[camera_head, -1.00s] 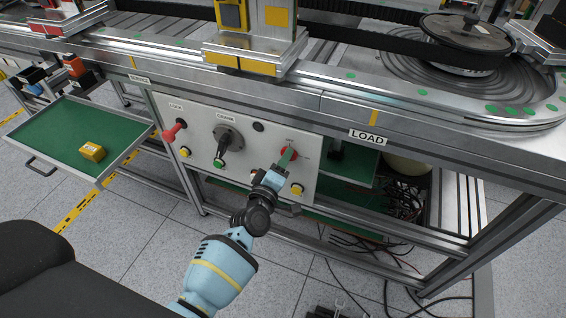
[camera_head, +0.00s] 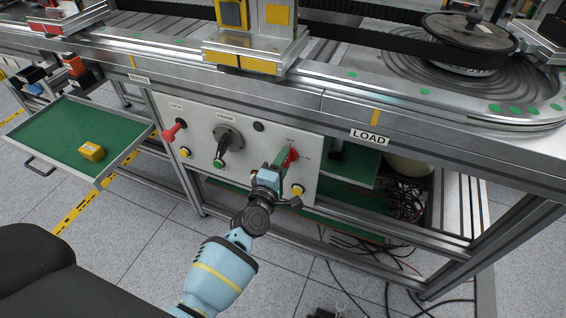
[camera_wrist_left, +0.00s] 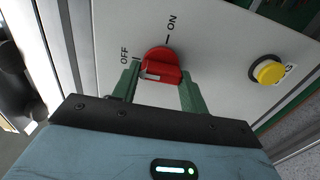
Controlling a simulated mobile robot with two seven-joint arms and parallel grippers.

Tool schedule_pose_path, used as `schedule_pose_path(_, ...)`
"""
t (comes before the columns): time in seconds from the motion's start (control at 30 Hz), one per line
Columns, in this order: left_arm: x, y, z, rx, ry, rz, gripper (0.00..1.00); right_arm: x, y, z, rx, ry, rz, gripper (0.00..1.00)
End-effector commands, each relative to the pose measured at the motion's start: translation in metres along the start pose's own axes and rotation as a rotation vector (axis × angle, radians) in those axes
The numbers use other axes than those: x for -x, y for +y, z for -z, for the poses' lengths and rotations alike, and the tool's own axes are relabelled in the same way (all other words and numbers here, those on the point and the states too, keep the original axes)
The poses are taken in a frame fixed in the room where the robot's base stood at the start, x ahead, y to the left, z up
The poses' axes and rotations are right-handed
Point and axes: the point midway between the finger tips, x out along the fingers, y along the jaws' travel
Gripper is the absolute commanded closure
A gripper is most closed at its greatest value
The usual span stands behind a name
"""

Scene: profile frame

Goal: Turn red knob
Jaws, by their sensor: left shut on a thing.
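The red knob (camera_head: 292,155) is on the right part of the white panel, with a red base and a raised grip. In the left wrist view the knob (camera_wrist_left: 160,66) has a white mark on its near face. The OFF label (camera_wrist_left: 125,57) is on its left and the ON label (camera_wrist_left: 172,23) is above it. My left gripper (camera_head: 281,158) is at the knob, its green fingers on either side of the grip in the wrist view (camera_wrist_left: 160,82), shut on it. The fingers partly hide the knob in the head view. My right gripper is not in view.
The panel also holds a red LOCK lever (camera_head: 174,130), a black crank (camera_head: 226,140) with a green end, and yellow buttons, one (camera_head: 297,190) just below the knob. A green tray (camera_head: 65,130) extends at left. The steel bench edge (camera_head: 330,105) overhangs the panel.

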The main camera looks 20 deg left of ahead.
Motion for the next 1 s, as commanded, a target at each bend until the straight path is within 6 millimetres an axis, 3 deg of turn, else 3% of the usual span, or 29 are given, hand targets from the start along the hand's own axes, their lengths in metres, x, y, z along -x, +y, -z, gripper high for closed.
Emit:
schedule_pose_path(0.17,0.0,-0.001,0.0,0.005,0.0,0.001,0.79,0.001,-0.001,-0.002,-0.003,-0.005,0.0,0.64)
schedule_pose_path(0.2,0.0,-0.001,0.0,0.005,0.0,0.001,0.55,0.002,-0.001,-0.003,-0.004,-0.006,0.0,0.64)
schedule_pose_path(0.37,0.0,-0.001,0.0,0.004,0.0,0.001,0.35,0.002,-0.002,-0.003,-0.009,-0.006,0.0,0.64)
schedule_pose_path(0.73,0.005,-0.001,0.0,0.002,0.0,0.002,0.35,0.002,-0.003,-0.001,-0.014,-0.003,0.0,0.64)
schedule_pose_path(1.0,0.042,-0.001,0.0,0.003,0.0,0.002,0.35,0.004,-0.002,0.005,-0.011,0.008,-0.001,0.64)
